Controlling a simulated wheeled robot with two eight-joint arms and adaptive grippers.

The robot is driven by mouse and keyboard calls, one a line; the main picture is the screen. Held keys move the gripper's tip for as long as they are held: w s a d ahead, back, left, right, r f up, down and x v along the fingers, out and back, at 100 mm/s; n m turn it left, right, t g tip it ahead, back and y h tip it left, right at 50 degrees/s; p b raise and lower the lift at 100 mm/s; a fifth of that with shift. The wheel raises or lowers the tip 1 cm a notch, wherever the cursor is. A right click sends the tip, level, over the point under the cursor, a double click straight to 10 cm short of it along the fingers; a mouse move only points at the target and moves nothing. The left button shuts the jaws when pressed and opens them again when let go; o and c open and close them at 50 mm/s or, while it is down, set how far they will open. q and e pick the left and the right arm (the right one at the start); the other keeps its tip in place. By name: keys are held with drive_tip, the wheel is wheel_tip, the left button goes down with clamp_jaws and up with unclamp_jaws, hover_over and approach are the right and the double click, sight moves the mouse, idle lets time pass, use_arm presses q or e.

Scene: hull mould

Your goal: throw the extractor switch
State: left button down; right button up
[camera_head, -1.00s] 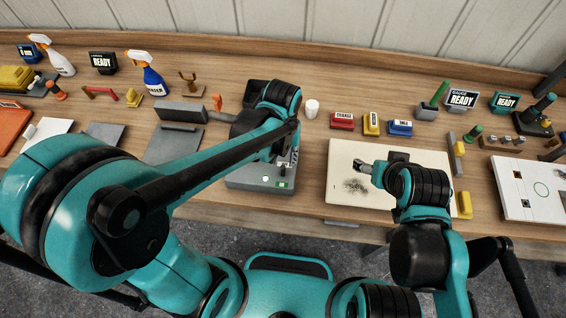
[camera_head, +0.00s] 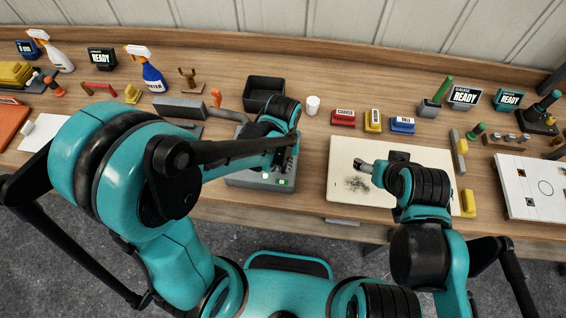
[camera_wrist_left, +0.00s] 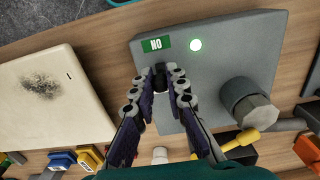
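The grey switch box (camera_head: 236,181) stands on the bench in front of my left arm. The left wrist view shows its top (camera_wrist_left: 215,55), with a green label (camera_wrist_left: 156,44) whose letters appear upside down and a bright white-green lamp (camera_wrist_left: 195,45). A small black lever (camera_wrist_left: 160,78) stands below the label. My left gripper (camera_wrist_left: 167,75) is over the box, its fingertips on either side of the lever; whether they press on it I cannot tell. My right gripper (camera_head: 365,168) hangs over a cream board, its fingers mostly hidden.
The cream board (camera_head: 400,190) with a dark smudge lies to the right of the box. Behind stand a black bin (camera_head: 264,88), a white cup (camera_head: 312,105) and red (camera_head: 343,118), yellow and blue blocks.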

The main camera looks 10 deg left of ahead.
use_arm(q)
drive_tip(key=w+g+b, duration=0.1)
drive_tip(key=g+b, duration=0.1)
drive_tip(key=shift+w+f+g, duration=0.2)
drive_tip(key=shift+w+g, duration=0.1)
drive_tip(key=shift+w, duration=0.05)
drive_tip(key=shift+w+r+g+b, duration=0.1)
drive_tip(key=shift+w+g+b, duration=0.15)
drive_tip(key=shift+g+b, duration=0.45)
drive_tip(key=c, duration=1.5)
unclamp_jaws()
drive_tip(key=shift+c, duration=0.2)
drive_tip(key=shift+r, duration=0.15)
drive_tip(key=v, duration=1.1)
drive_tip(key=shift+w+r, duration=0.3)
drive_tip(key=shift+r, duration=0.05)
